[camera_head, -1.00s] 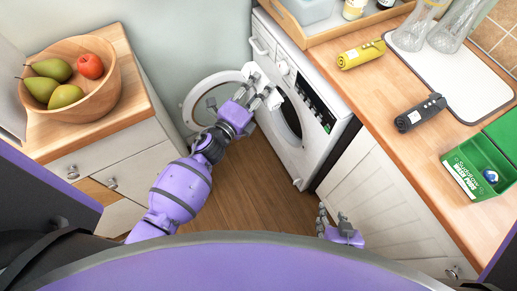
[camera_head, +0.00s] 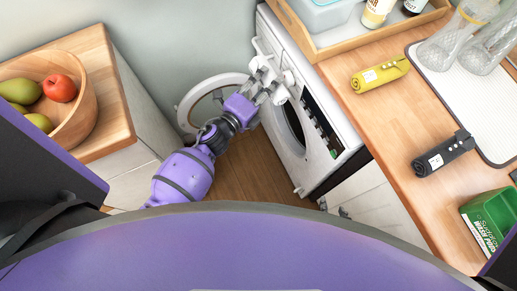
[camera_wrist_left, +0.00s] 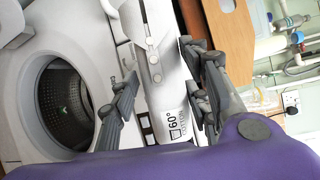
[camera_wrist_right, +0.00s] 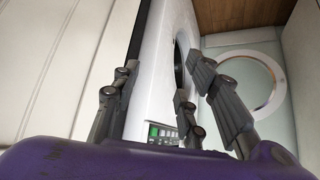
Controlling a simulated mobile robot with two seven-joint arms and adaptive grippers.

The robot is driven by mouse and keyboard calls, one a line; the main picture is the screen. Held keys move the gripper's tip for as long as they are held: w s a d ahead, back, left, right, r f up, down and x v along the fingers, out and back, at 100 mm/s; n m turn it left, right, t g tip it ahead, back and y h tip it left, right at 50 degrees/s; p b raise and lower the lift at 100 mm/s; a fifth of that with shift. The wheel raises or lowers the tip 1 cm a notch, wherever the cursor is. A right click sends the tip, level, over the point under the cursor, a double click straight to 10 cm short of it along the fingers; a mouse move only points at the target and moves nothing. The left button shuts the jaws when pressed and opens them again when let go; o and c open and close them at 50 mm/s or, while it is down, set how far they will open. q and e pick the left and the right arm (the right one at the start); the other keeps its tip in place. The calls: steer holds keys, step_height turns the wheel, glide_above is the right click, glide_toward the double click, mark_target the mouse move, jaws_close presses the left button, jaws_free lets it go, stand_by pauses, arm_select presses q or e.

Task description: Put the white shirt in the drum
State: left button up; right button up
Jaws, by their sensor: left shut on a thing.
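The white shirt (camera_wrist_left: 165,85) is a rolled bundle marked "60° COTTON", clamped between the fingers of my left gripper (camera_wrist_left: 165,90). In the head view the left gripper (camera_head: 277,86) holds the shirt high at the washing machine's front, by the open door and above the drum opening. The drum (camera_wrist_left: 66,105) shows in the left wrist view as a dark perforated hollow, left of the shirt and apart from it. My right gripper (camera_wrist_right: 158,80) is open and empty, low near the machine's front. In the head view only its fingertips (camera_head: 342,211) show.
The round door (camera_head: 190,103) stands open to the left of the machine (camera_head: 342,108). The worktop (camera_head: 385,130) holds yellow and dark rolled bundles, a green box and glass vases. A fruit bowl (camera_head: 75,110) stands on the left cabinet. The floor (camera_head: 245,170) between is clear.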

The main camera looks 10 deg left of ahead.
arm_select(q)
steer(key=s+f+g+b, duration=0.1)
steer(key=s+f+b, duration=0.5)
steer(key=f, duration=0.6)
steer(key=s+f+n+g+y+b, duration=0.1)
steer(key=s+f+b, duration=0.2)
steer(key=f+b, duration=0.6)
steer(key=s+f+g+b, duration=0.1)
steer(key=s+f+b, duration=0.4)
steer(key=f, duration=0.9)
steer(key=w+d+b, duration=0.1)
steer(key=w+d, duration=0.4)
steer(key=w, duration=0.4)
steer(key=w+d+b, duration=0.1)
steer(key=w+d, duration=0.4)
steer(key=w, duration=0.5)
steer(key=w+d+b, duration=0.1)
steer(key=w+d, duration=0.4)
steer(key=w, duration=0.4)
steer(key=shift+w+d+b, duration=0.2)
steer(key=shift+b, duration=0.1)
arm_select(e)
steer(key=s+f+g, duration=0.1)
steer(key=s+f, duration=0.2)
steer(key=f, duration=0.8)
steer(key=s+d+f+g, duration=0.1)
steer(key=s+f, duration=0.2)
steer(key=f, duration=0.7)
steer(key=shift+s+f, duration=0.25)
steer(key=shift+f, duration=0.15)
